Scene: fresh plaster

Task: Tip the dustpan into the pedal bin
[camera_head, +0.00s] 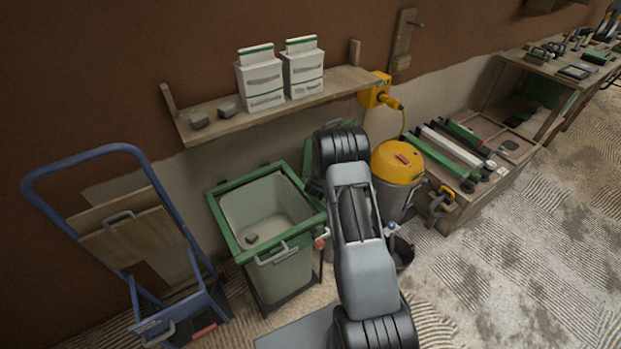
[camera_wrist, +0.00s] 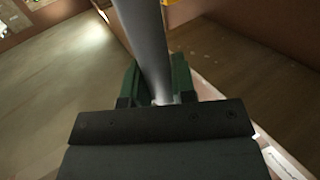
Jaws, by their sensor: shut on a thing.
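A green-rimmed grey bin (camera_head: 233,241), most likely the pedal bin, stands open below the wall shelf. A small dark lump (camera_head: 251,239) lies inside it. My gripper (camera_wrist: 158,98) shows in the wrist view, with its green-and-dark fingers shut on a smooth grey rod (camera_wrist: 147,45). The rod is probably the dustpan's handle. It runs up and away from the fingers. I cannot make out the dustpan's pan or what it holds. In the head view my own arm, just right of the bin, hides the gripper.
A blue hand truck (camera_head: 100,158) stands left of the bin. The shelf (camera_head: 215,125) above holds two white packages (camera_head: 262,82) and two grey lumps. Right of my arm are a yellow-topped vacuum (camera_head: 398,163), a dark bucket (camera_head: 403,254) and workbenches. The right floor is clear.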

